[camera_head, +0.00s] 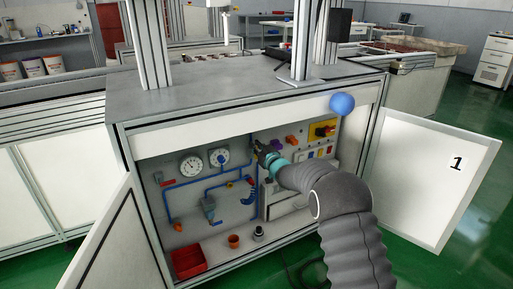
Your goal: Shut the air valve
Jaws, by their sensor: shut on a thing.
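My gripper (260,149) reaches into an open cabinet (247,208) in the head view, at the right end of the blue air pipes (198,183). Its jaws are shut on a small part there, which looks like the handle of the air valve. The jaws hide most of that part, so the handle's angle cannot be told. The blue pipes run below two round white gauges, the left gauge (191,165) and the right gauge (219,156). A brass-coloured fitting (230,184) sits on the lower pipe.
Open doors stand at the left (112,243) and right (432,178). A yellow plate with a red switch (323,130) and several buttons are right of my gripper. A red bin (188,262) and an orange pot (234,241) stand on the cabinet floor.

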